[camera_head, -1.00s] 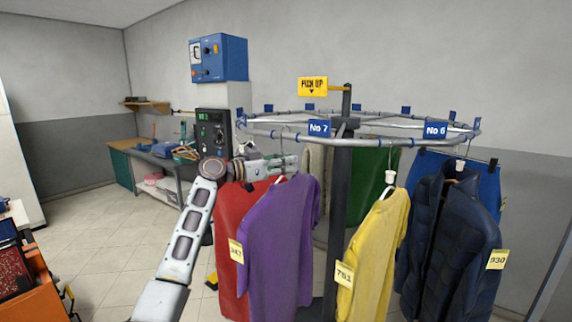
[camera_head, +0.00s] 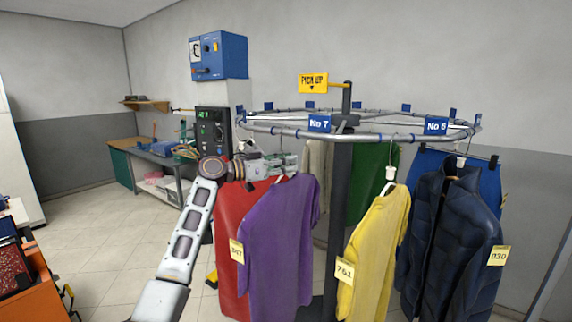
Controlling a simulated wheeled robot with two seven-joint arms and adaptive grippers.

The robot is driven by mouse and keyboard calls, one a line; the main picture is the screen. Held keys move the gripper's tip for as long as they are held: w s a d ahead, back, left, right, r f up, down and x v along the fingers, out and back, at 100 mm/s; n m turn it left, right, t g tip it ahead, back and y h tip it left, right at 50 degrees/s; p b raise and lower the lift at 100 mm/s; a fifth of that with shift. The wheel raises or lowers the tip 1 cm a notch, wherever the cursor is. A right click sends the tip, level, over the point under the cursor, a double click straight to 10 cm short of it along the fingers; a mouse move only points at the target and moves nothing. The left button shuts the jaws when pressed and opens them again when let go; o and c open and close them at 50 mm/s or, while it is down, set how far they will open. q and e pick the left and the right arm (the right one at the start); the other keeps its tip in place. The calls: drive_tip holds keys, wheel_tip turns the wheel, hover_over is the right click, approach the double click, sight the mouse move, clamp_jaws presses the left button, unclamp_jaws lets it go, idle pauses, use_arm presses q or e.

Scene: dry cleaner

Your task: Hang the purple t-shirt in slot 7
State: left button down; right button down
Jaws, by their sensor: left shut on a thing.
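The purple t-shirt (camera_head: 280,245) hangs on a hanger below the front left of the round rail (camera_head: 290,131), with a yellow tag (camera_head: 237,252) on its left side. My left gripper (camera_head: 290,163) is shut on the hanger at the shirt's top, just under the rail. The blue No 7 sign (camera_head: 319,123) is on the rail, to the right of and above the gripper. The hanger's hook reaches up near the rail; I cannot tell whether it rests on it. My right gripper is not in view.
A yellow shirt (camera_head: 373,250) hangs right of the dark post (camera_head: 338,210). A dark puffer jacket (camera_head: 450,240) hangs under the No 6 sign (camera_head: 437,127). A red garment (camera_head: 229,225) is behind the purple shirt. A control box (camera_head: 211,130) stands left of the rail.

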use_arm(q)
drive_tip(key=shift+f+b, duration=0.15)
drive_tip(key=shift+b, duration=0.2)
idle(0.8)
drive_tip(key=c, duration=1.2)
unclamp_jaws()
drive_tip(key=shift+a, duration=0.1)
drive_tip(key=shift+v, duration=5.95)
